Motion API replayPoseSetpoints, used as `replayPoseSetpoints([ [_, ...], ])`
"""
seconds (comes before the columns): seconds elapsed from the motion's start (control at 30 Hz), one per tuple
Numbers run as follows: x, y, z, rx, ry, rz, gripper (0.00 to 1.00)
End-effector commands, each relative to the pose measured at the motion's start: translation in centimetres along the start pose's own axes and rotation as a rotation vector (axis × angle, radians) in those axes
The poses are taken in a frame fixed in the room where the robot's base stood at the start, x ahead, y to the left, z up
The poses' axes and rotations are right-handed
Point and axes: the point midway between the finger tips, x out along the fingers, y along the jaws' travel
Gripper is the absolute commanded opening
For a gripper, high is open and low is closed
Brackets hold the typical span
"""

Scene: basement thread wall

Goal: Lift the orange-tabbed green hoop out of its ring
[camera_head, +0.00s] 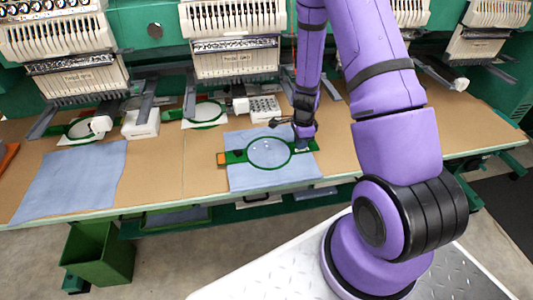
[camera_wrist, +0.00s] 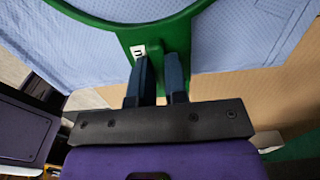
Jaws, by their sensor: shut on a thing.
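The green hoop (camera_head: 250,161) lies over a light blue cloth (camera_head: 245,181) near the table's front edge. Its orange tab (camera_head: 222,158) sticks out on the left. My gripper (camera_head: 301,147) is at the hoop's right side, coming from above. In the wrist view, the two dark blue fingers of my gripper (camera_wrist: 159,75) are shut on a green tab with a small white label, joined to the green rim (camera_wrist: 120,32). The orange tab is outside the wrist view. I cannot tell whether there is a gap between the hoop and its outer ring.
Embroidery machine heads (camera_head: 232,35) line the back of the brown table (camera_head: 170,160). Two more green hoops (camera_head: 207,113) lie to the left. Another blue cloth (camera_head: 70,180) hangs at the left edge. A green bin (camera_head: 98,252) stands below on the floor.

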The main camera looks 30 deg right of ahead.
Motion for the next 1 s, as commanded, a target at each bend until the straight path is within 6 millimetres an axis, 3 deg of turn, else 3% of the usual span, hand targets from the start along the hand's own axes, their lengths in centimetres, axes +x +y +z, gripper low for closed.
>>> replayPoseSetpoints([
  [1.0,-2.3,0.0,0.0,-0.001,0.0,0.0,0.0],
])
